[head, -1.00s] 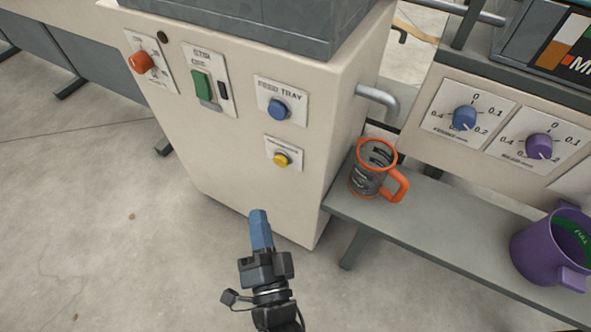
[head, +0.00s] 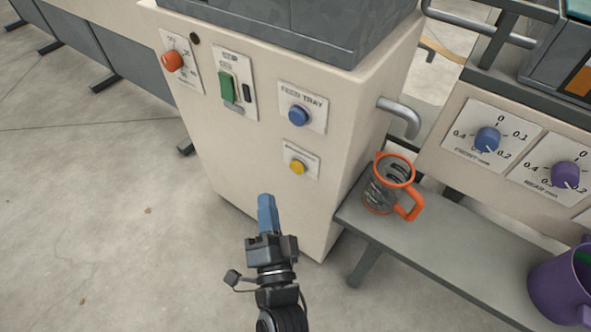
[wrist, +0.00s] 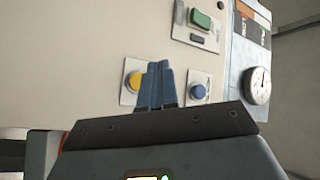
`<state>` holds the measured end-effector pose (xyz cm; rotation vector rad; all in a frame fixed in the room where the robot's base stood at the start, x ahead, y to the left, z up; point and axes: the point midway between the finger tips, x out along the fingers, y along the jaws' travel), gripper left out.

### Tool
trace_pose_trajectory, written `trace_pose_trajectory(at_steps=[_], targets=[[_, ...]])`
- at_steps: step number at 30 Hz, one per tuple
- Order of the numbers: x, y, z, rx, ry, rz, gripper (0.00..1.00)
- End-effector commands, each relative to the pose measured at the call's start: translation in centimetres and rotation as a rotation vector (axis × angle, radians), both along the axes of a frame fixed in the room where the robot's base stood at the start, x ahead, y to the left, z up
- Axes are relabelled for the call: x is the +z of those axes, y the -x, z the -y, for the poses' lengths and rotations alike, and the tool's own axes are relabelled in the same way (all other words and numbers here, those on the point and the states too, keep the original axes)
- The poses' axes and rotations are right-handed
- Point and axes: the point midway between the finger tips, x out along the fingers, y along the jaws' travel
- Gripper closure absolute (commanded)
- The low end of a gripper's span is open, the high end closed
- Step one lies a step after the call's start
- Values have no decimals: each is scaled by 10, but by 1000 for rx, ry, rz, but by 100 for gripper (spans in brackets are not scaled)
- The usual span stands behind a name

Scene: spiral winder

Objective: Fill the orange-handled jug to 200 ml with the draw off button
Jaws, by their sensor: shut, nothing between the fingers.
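The jug (head: 388,186) with the orange handle and rim stands upright on the grey shelf, beneath a bent metal pipe (head: 400,118). Its level cannot be read. A yellow button (head: 297,167) sits low on the cream cabinet, its label too small to read; it also shows in the wrist view (wrist: 135,81), partly behind my fingers. My gripper (head: 267,203) is shut and empty, in front of the cabinet and below the yellow button in the head view. In the wrist view, the blue fingertips (wrist: 160,70) appear between the yellow button and the blue button.
The blue button (head: 299,115) labelled feed tray is above the yellow one. A green switch (head: 228,86) and orange knob (head: 173,61) are further left. A purple jug (head: 556,290) stands on the grey shelf (head: 450,240). Open floor lies left.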

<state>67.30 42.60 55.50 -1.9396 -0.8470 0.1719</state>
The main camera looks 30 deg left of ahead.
Motion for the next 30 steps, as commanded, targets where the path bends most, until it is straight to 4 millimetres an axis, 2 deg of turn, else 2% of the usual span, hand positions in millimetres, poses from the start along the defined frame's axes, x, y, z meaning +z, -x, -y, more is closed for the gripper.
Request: trace_pose_trajectory(at_steps=[6, 12, 18, 30], targets=[[-3, -31, 3, -2, -1, 2, 100], [-3, -50, 4, -1, 0, 2, 100], [-1, -59, 5, -1, 0, 1, 100], [0, -60, 5, -1, 1, 0, 100]])
